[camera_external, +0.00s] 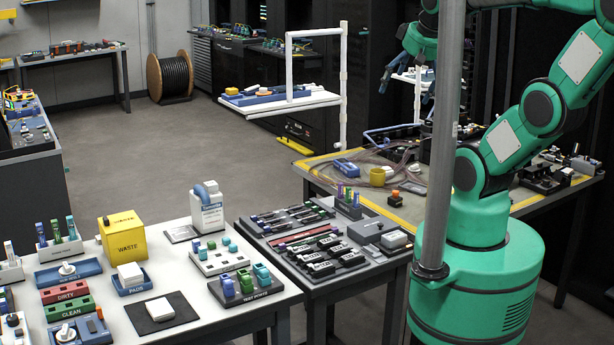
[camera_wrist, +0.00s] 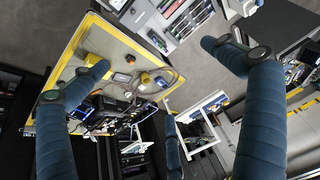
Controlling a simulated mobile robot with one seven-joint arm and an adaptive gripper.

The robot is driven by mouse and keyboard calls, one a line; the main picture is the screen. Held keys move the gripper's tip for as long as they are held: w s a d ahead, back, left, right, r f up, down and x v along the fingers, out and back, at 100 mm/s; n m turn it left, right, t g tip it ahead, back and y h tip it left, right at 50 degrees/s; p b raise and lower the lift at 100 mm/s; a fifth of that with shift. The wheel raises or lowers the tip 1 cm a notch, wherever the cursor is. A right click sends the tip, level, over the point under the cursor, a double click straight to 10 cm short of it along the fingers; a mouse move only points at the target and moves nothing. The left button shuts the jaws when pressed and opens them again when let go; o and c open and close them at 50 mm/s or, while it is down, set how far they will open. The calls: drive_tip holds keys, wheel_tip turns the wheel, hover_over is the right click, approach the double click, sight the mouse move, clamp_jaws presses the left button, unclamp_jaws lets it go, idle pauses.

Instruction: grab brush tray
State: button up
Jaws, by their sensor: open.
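I cannot tell for sure which tray is the brush tray. A dark tray (camera_external: 322,262) with several black and white tools and a row of slim pen-like tools (camera_external: 290,218) behind it lie on the dark bench at the centre. A small rack (camera_external: 349,208) of upright coloured tools stands at its back right. My gripper (camera_external: 405,80) is high at the upper right, apart from the benches, its dark blue fingers spread and empty. In the wrist view my gripper (camera_wrist: 165,75) shows its blue fingers wide apart with nothing between them.
A white table (camera_external: 185,285) at the front left holds a yellow waste box (camera_external: 122,236), a bottle (camera_external: 207,207) and several trays. A yellow-edged table (camera_external: 420,210) with cables and a yellow cup (camera_external: 378,177) stands behind. A grey post (camera_external: 443,140) crosses in front of my arm. Open floor lies at the back left.

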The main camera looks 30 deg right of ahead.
drive_tip(key=shift+s+a+f, duration=0.1)
drive_tip(key=shift+s+f, duration=0.1)
drive_tip(key=shift+s, duration=0.05)
drive_tip(key=shift+w+r, duration=0.1)
drive_tip(key=shift+w, duration=0.05)
idle(0.4)
drive_tip(key=w+d+f+n+g, duration=0.1)
drive_tip(key=w+d+f, duration=0.1)
drive_tip(key=w+d, duration=0.55)
drive_tip(key=w+d+f+g+p, duration=0.15)
drive_tip(key=w+d, duration=0.25)
drive_tip(key=w, duration=0.6)
drive_tip(key=w+d+f+n+g, duration=0.1)
drive_tip(key=w+d+f, duration=0.2)
drive_tip(key=w+d, duration=0.4)
drive_tip(key=w+d+f, duration=0.3)
drive_tip(key=d+f, duration=0.5)
drive_tip(key=f, duration=0.1)
drive_tip(key=w+d+f+g, duration=0.1)
drive_tip(key=w+d+f, duration=0.3)
drive_tip(key=d+f, duration=0.4)
drive_tip(key=w+d+f+g, duration=0.1)
drive_tip(key=w+d+f, duration=0.2)
drive_tip(key=d+f, duration=0.4)
wheel_tip(320, 180, down, 6)
drive_tip(key=shift+w+d+r+n+p, duration=0.15)
drive_tip(key=shift+d+r+n+p, duration=0.1)
drive_tip(key=shift+d+n+p, duration=0.2)
